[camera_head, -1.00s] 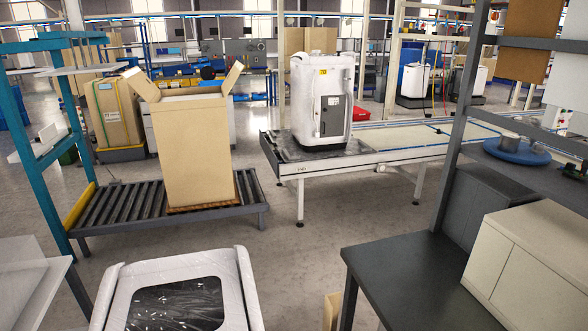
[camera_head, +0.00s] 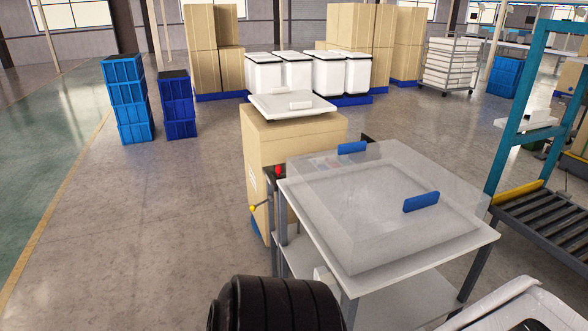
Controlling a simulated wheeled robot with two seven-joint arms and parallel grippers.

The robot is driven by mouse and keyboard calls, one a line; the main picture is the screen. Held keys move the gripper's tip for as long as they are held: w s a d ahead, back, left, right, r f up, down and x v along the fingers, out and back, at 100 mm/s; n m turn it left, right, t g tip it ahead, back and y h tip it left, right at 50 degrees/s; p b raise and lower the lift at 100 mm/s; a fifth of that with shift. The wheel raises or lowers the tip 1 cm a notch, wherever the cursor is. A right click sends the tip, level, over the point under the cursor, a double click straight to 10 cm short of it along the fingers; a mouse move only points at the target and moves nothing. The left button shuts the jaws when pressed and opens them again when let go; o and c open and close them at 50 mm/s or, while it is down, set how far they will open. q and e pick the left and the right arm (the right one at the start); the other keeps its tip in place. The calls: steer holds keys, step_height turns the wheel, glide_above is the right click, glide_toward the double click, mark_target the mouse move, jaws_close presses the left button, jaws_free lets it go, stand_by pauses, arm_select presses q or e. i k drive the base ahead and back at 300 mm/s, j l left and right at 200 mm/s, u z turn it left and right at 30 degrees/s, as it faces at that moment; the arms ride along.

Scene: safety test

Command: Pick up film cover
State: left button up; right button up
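A clear, see-through cover (camera_head: 330,215) with two blue handles lies on a white-topped table at the right of centre. One blue handle (camera_head: 352,147) is at its far side and the other blue handle (camera_head: 421,201) is nearer, on the right. I take this to be the film cover. Neither my left nor my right gripper shows. A black ribbed part at the bottom edge appears to be my own arm, in front of the table.
The white table (camera_head: 468,245) has a lower shelf. Behind it stands a cardboard box (camera_head: 300,140) with a white lid (camera_head: 270,108) on top. Blue crates (camera_head: 127,100) stand at the left. A teal frame (camera_head: 512,130) and roller conveyor (camera_head: 545,220) are at the right. Open floor lies at left.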

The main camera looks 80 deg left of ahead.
mark_target(374, 205)
steer(key=u, duration=2.05)
steer(key=i+j, duration=0.2)
steer(key=i+j+z, duration=0.1)
steer(key=j, duration=0.35)
steer(key=i+j, duration=0.2)
steer(key=j, duration=0.15)
steer(key=i+j+z, duration=0.1)
steer(key=i+j, duration=0.25)
steer(key=j, duration=0.3)
steer(key=z, duration=0.05)
